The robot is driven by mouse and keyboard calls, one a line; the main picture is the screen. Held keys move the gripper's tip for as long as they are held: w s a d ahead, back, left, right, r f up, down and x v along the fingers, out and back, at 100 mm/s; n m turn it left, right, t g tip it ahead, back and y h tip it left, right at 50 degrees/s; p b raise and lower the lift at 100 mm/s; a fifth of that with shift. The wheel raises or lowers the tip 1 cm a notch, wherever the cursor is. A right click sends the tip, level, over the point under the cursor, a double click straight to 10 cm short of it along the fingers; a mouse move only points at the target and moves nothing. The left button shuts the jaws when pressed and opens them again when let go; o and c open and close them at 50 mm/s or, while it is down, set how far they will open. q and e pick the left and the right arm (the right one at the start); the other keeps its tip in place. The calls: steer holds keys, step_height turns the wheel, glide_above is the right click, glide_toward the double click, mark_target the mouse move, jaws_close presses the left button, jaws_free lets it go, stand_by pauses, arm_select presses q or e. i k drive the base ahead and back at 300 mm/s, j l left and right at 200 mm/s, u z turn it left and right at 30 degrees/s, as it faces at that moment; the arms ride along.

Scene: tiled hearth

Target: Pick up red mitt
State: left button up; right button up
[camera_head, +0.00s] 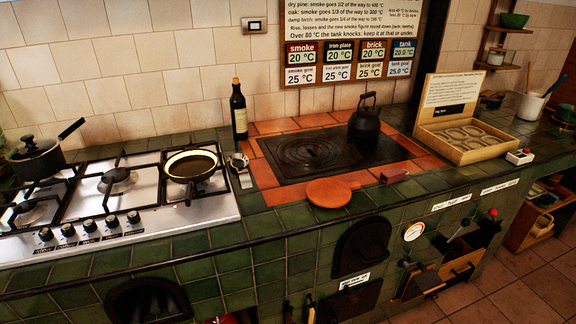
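A flat, rounded orange-red thing (329,192) lies at the front edge of the green tiled hearth top, just in front of the black hot plate (325,151). It has a small nub on its right side and looks like the red mitt, though a round board cannot be ruled out. Nothing covers it. Neither of my grippers is in view.
A small dark red block (394,175) lies to the right. A black kettle (365,125) stands on the plate's back right. A pan (190,167) sits on the gas hob (110,205), and a dark bottle (239,112) stands behind. A wooden box (462,140) is farther right.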

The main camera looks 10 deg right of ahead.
mark_target(395, 175)
steer(key=i+l+u, duration=0.1)
steer(key=l, duration=0.3)
steer(key=i+l+u, duration=0.1)
steer(key=l, duration=0.3)
steer(key=i+l+u, duration=0.1)
steer(key=l, duration=0.3)
steer(key=i+l+u, duration=0.1)
steer(key=l, duration=0.3)
steer(key=i, duration=0.1)
